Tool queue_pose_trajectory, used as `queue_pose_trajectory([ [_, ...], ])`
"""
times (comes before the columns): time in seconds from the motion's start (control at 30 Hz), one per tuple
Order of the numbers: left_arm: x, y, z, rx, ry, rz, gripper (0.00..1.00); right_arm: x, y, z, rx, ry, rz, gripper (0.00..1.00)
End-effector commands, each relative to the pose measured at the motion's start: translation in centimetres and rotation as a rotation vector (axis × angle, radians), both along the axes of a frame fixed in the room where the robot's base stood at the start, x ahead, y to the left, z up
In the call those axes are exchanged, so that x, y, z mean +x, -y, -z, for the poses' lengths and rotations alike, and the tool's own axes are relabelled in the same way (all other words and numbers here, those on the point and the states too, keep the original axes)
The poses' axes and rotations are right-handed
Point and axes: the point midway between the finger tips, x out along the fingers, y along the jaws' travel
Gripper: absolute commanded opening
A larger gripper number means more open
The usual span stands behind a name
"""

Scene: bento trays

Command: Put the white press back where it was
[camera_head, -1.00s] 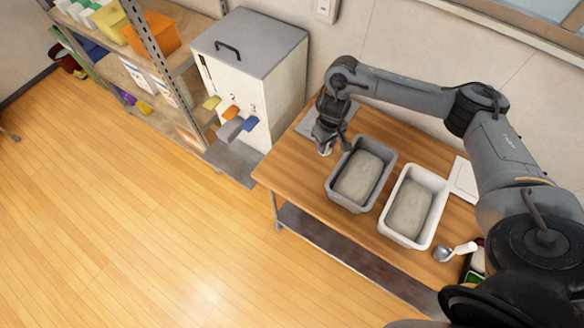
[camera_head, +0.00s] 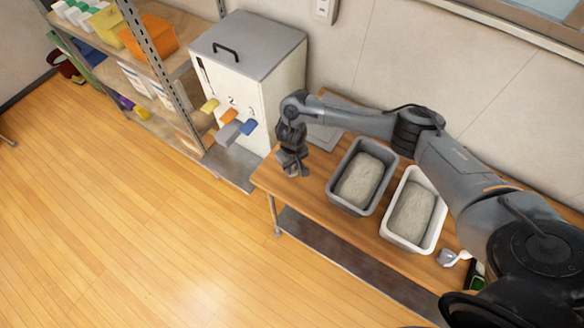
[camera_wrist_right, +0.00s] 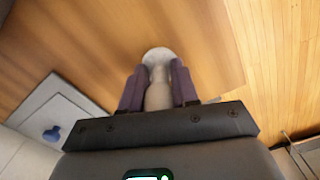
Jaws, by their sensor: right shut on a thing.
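The white press (camera_wrist_right: 157,90) is between the fingers of my right gripper (camera_wrist_right: 158,88) in the right wrist view. It has a pale handle and a round white end pointing away from the gripper. The fingers are shut on its handle. In the head view my right gripper (camera_head: 292,170) is over the left end of the wooden table (camera_head: 318,197), left of the grey tub. The press is mostly hidden there, and I cannot tell whether it touches the table. My left gripper is out of view.
A grey tub (camera_head: 337,196) and a white tub (camera_head: 392,236), each with a grey block inside, stand on the table. A grey plate (camera_head: 325,137) lies behind my gripper. A scoop (camera_head: 447,257) lies at the right. A dispenser cabinet (camera_head: 287,90) stands to the left.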

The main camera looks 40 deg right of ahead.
Motion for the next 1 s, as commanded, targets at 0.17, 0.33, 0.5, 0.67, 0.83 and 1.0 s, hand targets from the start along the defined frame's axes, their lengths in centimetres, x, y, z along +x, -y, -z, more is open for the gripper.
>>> queue_pose_trajectory([
  [0.17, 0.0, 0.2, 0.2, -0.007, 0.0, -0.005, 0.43, 0.0, 0.0, 1.4, 0.0, 0.001, 0.0, 0.0],
  [0.33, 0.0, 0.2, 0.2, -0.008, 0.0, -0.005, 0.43, 0.0, 0.0, 1.4, 0.001, 0.002, -0.001, 0.0],
  [0.5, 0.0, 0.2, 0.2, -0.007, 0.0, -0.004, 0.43, 0.0, 0.0, 1.6, 0.0, 0.001, 0.0, 0.0],
  [0.67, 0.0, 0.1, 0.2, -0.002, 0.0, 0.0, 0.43, 0.0, 0.0, 1.8, 0.0, 0.001, 0.0, 0.43],
  [0.83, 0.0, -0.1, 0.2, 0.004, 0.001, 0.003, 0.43, 0.0, 0.0, 1.7, 0.0, 0.001, -0.001, 0.55],
  [1.0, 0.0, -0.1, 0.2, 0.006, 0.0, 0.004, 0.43, 0.0, 0.0, 1.7, 0.0, 0.001, -0.001, 0.55],
])
